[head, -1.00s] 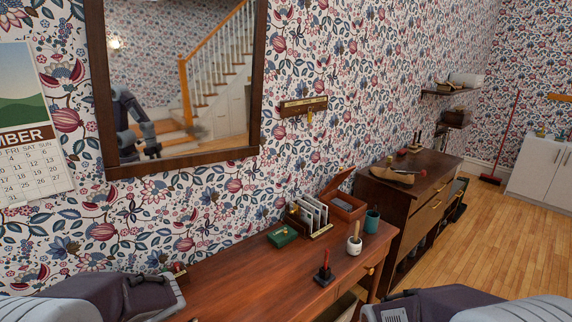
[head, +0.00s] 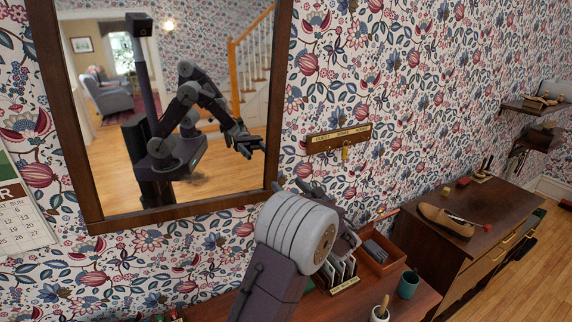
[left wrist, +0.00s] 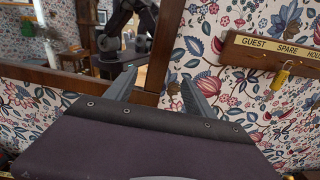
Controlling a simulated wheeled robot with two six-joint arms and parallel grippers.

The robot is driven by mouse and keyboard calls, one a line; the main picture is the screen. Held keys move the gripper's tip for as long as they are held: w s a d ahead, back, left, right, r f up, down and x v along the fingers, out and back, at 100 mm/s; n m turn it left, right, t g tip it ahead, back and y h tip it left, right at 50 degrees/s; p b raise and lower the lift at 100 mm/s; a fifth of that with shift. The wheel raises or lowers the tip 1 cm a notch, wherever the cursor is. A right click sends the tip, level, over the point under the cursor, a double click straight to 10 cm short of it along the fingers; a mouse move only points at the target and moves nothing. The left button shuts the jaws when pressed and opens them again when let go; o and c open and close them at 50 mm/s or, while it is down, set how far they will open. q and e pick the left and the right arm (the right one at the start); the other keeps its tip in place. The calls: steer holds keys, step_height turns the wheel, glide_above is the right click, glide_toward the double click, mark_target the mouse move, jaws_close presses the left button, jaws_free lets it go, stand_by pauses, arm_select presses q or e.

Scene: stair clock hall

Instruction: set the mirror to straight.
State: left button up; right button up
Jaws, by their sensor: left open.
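The mirror (head: 180,120) hangs on the wall at upper left in the head view, in a dark wooden frame (head: 180,212). Its lower edge rises to the right in the picture; I cannot tell real tilt from viewing angle. My left gripper (head: 292,186) is by the frame's lower right corner, partly hidden behind its own wrist. In the left wrist view its open fingers (left wrist: 158,76) appear on either side of the frame's right side (left wrist: 153,72), near that corner. Contact cannot be told. My right gripper is not in view.
A key rack (head: 338,139) hangs right of the mirror. Below is a desk (head: 415,293) with a letter holder, an open box (head: 383,262) and a teal cup (head: 408,284). A cabinet with a shoe (head: 445,220) stands further right. A calendar (head: 22,215) hangs at left.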

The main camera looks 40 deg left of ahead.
mark_target(272, 170)
arm_select(q)
steer(key=p+x, duration=0.4)
steer(key=x, duration=0.4)
steer(key=shift+w, duration=0.2)
steer(key=shift+a, duration=0.4)
steer(key=shift+s+a, duration=0.1)
steer(key=shift+a, duration=0.05)
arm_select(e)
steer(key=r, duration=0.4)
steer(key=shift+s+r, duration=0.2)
